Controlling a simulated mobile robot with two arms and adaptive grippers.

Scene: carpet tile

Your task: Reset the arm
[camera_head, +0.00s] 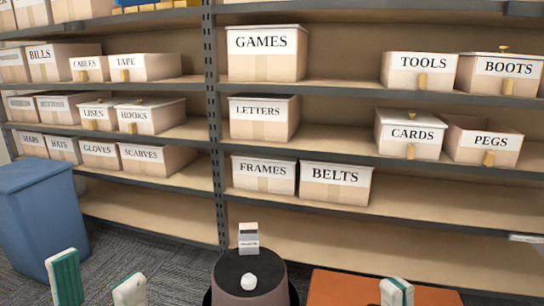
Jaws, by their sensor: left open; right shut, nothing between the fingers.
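My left gripper (97,284) is at the bottom left of the head view, in front of the blue bin. Its two pale, green-sided fingers stand well apart, with nothing between them. My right gripper (397,291) is at the bottom right, in front of the orange surface (335,288). Its fingers are together and hold nothing. The rest of both arms is below the picture edge.
A metal shelf rack (212,110) with labelled boxes, such as BELTS (336,184), fills the back. A blue bin (40,215) stands left. A dark round-topped stand (228,270) bears a small labelled box (248,238) and a white lump (249,282). Carpet shows between bin and stand.

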